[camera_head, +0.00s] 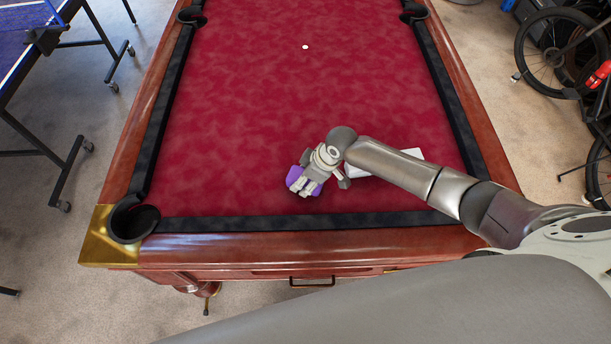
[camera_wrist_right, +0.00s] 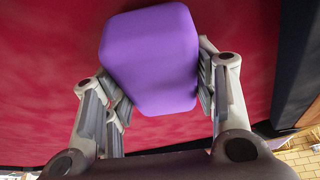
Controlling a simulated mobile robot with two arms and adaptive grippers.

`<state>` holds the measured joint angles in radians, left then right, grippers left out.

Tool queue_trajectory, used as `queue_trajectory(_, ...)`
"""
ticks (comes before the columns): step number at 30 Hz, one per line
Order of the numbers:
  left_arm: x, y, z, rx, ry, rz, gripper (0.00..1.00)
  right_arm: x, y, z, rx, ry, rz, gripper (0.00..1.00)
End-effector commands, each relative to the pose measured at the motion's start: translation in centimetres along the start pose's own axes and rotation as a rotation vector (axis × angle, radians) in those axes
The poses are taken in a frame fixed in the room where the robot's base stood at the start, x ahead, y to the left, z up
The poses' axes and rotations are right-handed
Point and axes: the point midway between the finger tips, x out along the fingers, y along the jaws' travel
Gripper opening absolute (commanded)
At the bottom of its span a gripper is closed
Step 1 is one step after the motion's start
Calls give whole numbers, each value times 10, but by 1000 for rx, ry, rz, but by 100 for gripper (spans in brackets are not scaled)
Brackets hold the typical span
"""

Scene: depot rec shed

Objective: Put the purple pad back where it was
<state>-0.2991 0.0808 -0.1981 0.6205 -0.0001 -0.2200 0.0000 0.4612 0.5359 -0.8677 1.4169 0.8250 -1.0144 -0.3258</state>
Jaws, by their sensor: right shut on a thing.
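The purple pad (camera_head: 294,177) is at my right gripper (camera_head: 306,187), over the near part of the red pool table bed. In the right wrist view the purple pad (camera_wrist_right: 150,58) sits between the two fingers of my right gripper (camera_wrist_right: 160,85), which are shut on its sides. In the head view the gripper covers part of the pad. I cannot tell whether the pad touches the cloth. My left gripper is not in view.
A white flat thing (camera_head: 413,154) lies on the pool table (camera_head: 240,100), partly behind my right arm. A small white ball (camera_head: 305,47) lies farther back. A corner pocket (camera_head: 134,221) is at near left. The cloth left of the gripper is clear. A bicycle (camera_head: 552,55) stands at right.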

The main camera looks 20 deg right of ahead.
Motion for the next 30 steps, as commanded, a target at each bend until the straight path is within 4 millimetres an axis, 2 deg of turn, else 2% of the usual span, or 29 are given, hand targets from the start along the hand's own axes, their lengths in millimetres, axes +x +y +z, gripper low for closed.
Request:
queue_trajectory(12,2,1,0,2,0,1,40,6,0,3,1,0,0,31)
queue_trajectory(13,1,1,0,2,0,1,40,6,0,2,1,1,0,56)
queue_trajectory(18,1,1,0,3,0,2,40,5,0,2,0,0,0,75)
queue_trajectory(30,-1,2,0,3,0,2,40,0,0,1,0,0,1,75)
